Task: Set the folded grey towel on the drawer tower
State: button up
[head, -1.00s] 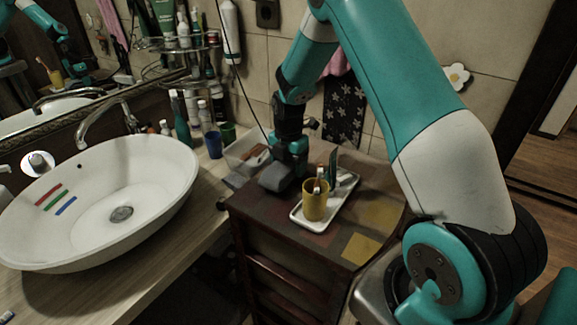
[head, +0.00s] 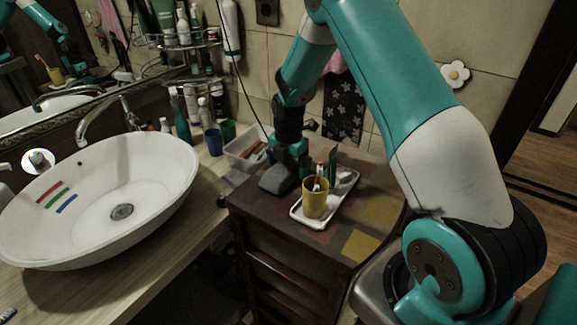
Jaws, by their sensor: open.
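The folded grey towel (head: 274,180) lies on top of the wooden drawer tower (head: 262,208), near its left back part. My gripper (head: 284,168) is right above and behind the towel, pointing down. Its fingertips are partly hidden by the towel and the gripper's own body, so I cannot tell whether they touch the towel.
A white tray (head: 343,191) on the tower holds a yellow cup (head: 315,204) with a toothbrush, close to the towel's right. A clear bin (head: 240,150) stands behind left. A white basin (head: 100,190) sits on the counter at left. The tower's front top is clear.

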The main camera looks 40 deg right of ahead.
aim_at(288, 162)
notch_tip(288, 162, up, 11)
jog(key=b, duration=0.3)
jog(key=s+a+r+m, duration=0.3)
jog(key=s+a+r, duration=0.15)
jog(key=a, duration=0.35)
jog(key=s+a+r+m+y, duration=0.2)
jog(key=s+a+m, duration=0.4)
jog(key=s, duration=0.6)
jog(key=s+a+r+m+y, duration=0.2)
jog(key=s+a+m, duration=0.4)
jog(key=s+a, duration=0.4)
jog(key=shift+s+r, duration=0.85)
jog(key=shift+a, duration=0.1)
